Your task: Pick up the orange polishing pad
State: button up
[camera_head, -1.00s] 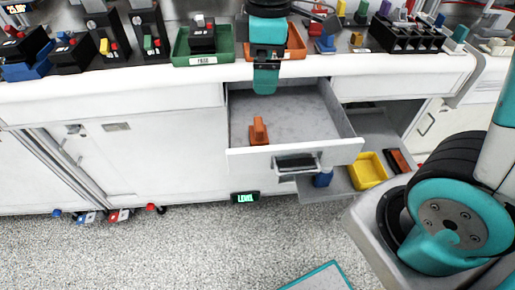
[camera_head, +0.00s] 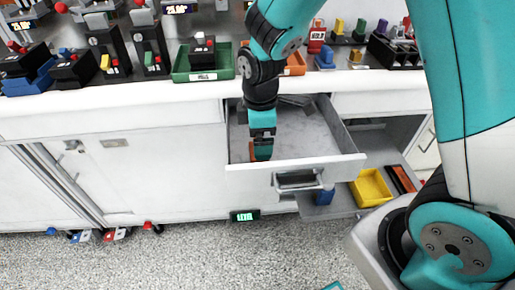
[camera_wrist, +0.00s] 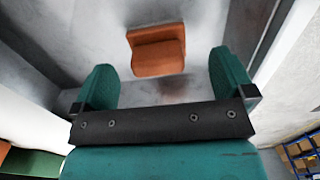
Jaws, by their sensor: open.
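The orange polishing pad (camera_wrist: 157,52) lies in the open drawer (camera_head: 310,133), with a raised block on a flat base. In the wrist view it sits ahead of and between the two teal fingers of my gripper (camera_wrist: 165,80), not touching either. The gripper is open and empty. In the head view my gripper (camera_head: 262,146) reaches down into the drawer and hides most of the pad; only a little of the pad (camera_head: 252,151) shows beside it.
The drawer's front panel (camera_head: 298,163) and side walls stand close around my gripper. A lower open drawer holds a yellow bin (camera_head: 371,187) and a blue item (camera_head: 324,196). A green tray (camera_head: 203,70) stands on the counter above.

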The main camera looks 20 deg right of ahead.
jog(key=f, duration=0.3)
jog(key=shift+w+a+f, duration=0.1)
jog(key=shift+w+f, duration=0.15)
jog(key=shift+f, duration=0.15)
jog(key=c, duration=1.1)
jog(key=shift+r, duration=0.15)
notch_tip(320, 180, up, 20)
jog(key=p, duration=0.1)
